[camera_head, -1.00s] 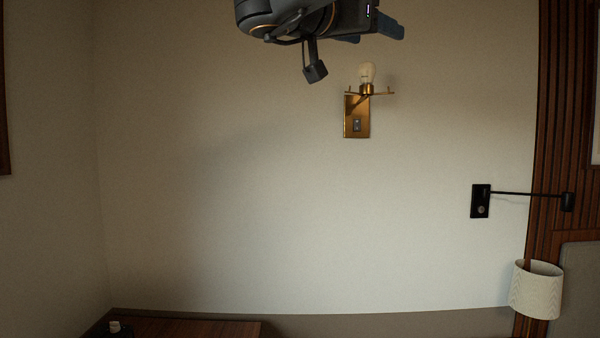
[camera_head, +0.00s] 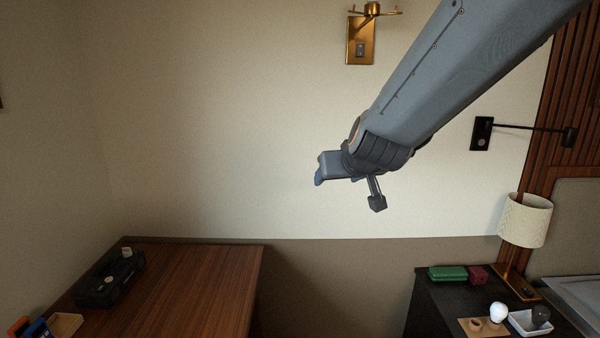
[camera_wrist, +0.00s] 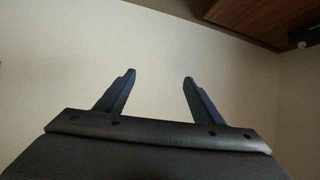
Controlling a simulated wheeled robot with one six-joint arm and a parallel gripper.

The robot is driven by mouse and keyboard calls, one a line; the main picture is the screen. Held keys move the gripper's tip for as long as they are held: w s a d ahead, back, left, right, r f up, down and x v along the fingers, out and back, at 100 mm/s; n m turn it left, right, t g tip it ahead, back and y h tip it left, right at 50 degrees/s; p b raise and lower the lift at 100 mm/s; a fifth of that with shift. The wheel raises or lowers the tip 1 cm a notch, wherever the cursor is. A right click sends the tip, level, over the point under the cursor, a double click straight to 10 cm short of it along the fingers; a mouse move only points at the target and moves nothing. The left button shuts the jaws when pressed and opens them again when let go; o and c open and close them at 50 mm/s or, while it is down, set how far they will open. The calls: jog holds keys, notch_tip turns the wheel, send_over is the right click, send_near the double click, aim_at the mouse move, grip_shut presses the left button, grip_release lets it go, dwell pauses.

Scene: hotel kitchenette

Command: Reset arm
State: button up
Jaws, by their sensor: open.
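My gripper (camera_head: 319,172) is at the end of my arm, raised in front of the plain wall and pointing left in the head view. It hangs in the air above the gap between the wooden desk and the dark nightstand. In the wrist view my gripper (camera_wrist: 158,82) shows two blue fingers spread wide apart with nothing between them. Only wall is seen behind the fingers there.
The wooden desk (camera_head: 200,285) at left holds a black case (camera_head: 110,280) and a wooden tray (camera_head: 64,326). The dark nightstand (camera_head: 430,305) at right holds a lamp (camera_head: 525,220), green (camera_head: 447,273) and red boxes (camera_head: 478,275), and a white tray (camera_head: 528,322). A brass sconce (camera_head: 360,40) is on the wall.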

jog(key=s+d+f+m+g, duration=0.1)
jog(key=s+d+f+g, duration=0.4)
jog(key=s+f, duration=0.6)
jog(key=s+d+f+m+g+h, duration=0.1)
jog(key=s+d+f+g, duration=0.4)
jog(key=s+f, duration=0.5)
jog(key=s, duration=0.3)
jog(key=shift+s+d+f+h, duration=0.3)
jog(key=shift+s+d+f, duration=0.05)
jog(key=shift+s+f, duration=0.05)
